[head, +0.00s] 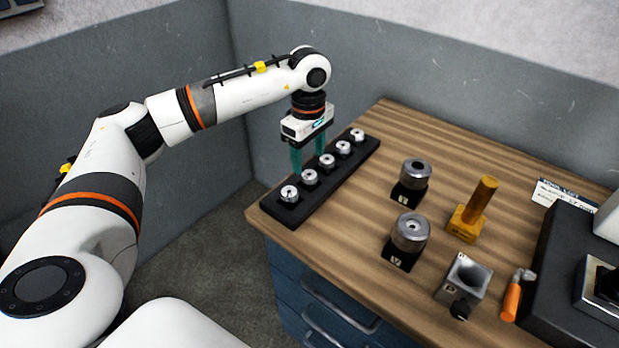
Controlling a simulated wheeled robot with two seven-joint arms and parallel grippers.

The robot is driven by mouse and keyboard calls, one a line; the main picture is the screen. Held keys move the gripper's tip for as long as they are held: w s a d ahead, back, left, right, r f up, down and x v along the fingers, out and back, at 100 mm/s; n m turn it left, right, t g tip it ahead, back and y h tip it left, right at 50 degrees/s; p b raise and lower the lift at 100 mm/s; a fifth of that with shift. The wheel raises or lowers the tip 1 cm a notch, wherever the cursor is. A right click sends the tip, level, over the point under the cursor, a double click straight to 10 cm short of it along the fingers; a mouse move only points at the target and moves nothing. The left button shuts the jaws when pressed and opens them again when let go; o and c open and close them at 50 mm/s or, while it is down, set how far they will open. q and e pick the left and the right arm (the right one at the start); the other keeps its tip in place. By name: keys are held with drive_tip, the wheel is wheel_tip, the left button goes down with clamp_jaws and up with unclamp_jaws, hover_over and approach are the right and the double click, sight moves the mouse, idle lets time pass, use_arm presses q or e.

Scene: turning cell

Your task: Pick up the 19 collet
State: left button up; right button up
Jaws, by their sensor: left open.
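Several small silver collets stand in a row in a black rack (310,208) along the left edge of the wooden table. From near to far they are a first collet (289,193), a second (309,177), a third (327,161), a fourth (342,147) and a fifth (357,134). No size mark is legible, so I cannot tell which one is the 19 collet. My left gripper (309,160) points down with open green fingers, at the rack's far-left side near the second and third collets. Its height above them is unclear. My right gripper is out of view.
On the table (390,120) stand two metal cylinders on black blocks (414,173) (410,231), a yellow post on a base (473,212), a grey block with a bore (465,277) and an orange-handled tool (514,297). A dark machine (565,270) fills the right. Grey walls stand behind.

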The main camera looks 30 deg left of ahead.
sight(309, 174)
use_arm(q)
drive_tip(key=shift+f, duration=0.4)
wheel_tip(309, 174, down, 4)
drive_tip(key=shift+s+d+r+p, duration=0.15)
drive_tip(key=shift+r+p, duration=0.05)
drive_tip(key=shift+p, duration=0.55)
drive_tip(key=shift+f, duration=0.35)
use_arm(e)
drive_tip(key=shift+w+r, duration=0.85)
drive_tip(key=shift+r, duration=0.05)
use_arm(q)
drive_tip(key=shift+c, duration=0.4)
drive_tip(key=shift+r, duration=0.1)
drive_tip(key=c, duration=1.1)
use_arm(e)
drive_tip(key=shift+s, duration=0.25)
